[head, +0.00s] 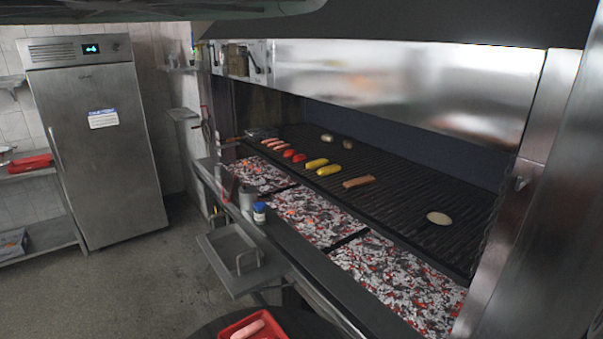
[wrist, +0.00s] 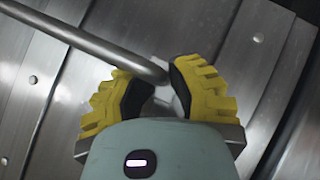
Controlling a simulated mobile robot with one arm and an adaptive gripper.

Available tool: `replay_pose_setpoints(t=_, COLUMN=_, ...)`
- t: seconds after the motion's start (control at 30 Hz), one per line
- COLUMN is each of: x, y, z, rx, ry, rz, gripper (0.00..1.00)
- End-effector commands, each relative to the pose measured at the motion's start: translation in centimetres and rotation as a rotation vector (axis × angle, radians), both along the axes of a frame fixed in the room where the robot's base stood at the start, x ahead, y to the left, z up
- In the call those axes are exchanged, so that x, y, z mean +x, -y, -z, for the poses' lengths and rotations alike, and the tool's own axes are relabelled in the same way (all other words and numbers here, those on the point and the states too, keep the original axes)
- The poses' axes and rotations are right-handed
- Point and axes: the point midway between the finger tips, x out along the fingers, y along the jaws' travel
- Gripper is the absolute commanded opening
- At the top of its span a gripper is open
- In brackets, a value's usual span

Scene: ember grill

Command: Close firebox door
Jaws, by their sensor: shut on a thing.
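In the wrist view my gripper (wrist: 152,75) has its two yellow ridged fingers closed around the end of a round metal handle bar (wrist: 80,35). The bar runs from the upper left to between the fingertips. Behind it is a riveted brushed-metal surface (wrist: 45,80), which I take to be the firebox door. The door's edges and how far it stands open cannot be made out. My gripper does not show in the head view, and I cannot pick out the firebox door there.
A long grill grate (head: 400,205) carries sausages and vegetables above glowing coals (head: 310,217). A steel ledge (head: 285,250) with a blue-labelled jar (head: 259,212) runs along its front. A red tray (head: 252,325) is at the bottom.

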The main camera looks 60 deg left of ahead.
Motion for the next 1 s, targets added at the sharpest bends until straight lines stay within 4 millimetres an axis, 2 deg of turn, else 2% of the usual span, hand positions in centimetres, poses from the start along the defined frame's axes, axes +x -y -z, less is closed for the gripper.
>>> replay_pose_setpoints(t=0.03, x=-0.2, y=-0.5, z=2.9, rx=0.020, ry=-0.030, rz=-0.008, gripper=0.00)
replay_pose_setpoints(t=0.1, x=-0.2, y=-0.6, z=5.5, rx=0.021, ry=-0.032, rz=-0.009, gripper=0.00)
replay_pose_setpoints(t=0.47, x=-0.2, y=-0.7, z=15.1, rx=0.023, ry=-0.035, rz=-0.011, gripper=0.00)
replay_pose_setpoints(t=0.9, x=-0.2, y=-0.8, z=28.6, rx=0.025, ry=-0.042, rz=-0.011, gripper=0.00)
replay_pose_setpoints(t=1.0, x=-0.1, y=-0.8, z=30.9, rx=0.024, ry=-0.035, rz=-0.013, gripper=0.00)
